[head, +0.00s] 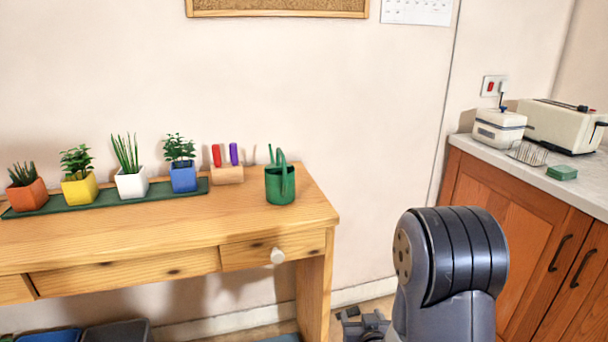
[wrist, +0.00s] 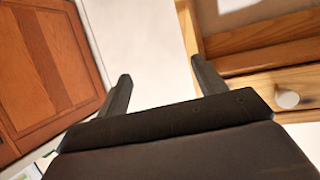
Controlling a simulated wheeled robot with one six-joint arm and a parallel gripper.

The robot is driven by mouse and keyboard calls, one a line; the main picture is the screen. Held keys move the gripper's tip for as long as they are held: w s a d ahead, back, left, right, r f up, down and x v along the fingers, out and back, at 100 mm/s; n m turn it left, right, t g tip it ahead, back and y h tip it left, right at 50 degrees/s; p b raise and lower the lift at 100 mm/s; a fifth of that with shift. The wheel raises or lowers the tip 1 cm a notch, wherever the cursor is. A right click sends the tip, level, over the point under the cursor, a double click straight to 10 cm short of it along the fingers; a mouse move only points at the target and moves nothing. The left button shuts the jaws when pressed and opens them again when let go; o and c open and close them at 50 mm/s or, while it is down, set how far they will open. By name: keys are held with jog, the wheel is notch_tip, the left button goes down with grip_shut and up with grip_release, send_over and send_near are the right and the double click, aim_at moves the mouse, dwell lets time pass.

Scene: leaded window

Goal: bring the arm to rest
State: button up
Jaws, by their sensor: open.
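My gripper (wrist: 160,88) shows in the wrist view with its two dark fingers spread wide apart and nothing between them. Pale wall lies behind the gap. In the head view my gripper (head: 364,322) is low in the picture, partly hidden behind my grey arm, right of the wooden table's leg. It looks apart from the table (head: 150,235) and from the cabinet (head: 510,210).
On the table stand several potted plants on a green tray (head: 105,201), a wooden block (head: 227,174) with coloured sticks, and a green watering can (head: 280,186). The drawer knob (wrist: 287,98) juts out near my right finger. A worktop (head: 590,190) holds appliances.

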jog(key=shift+s+d+r, duration=0.35)
jog(key=shift+s+r, duration=0.35)
jog(key=shift+r, duration=0.15)
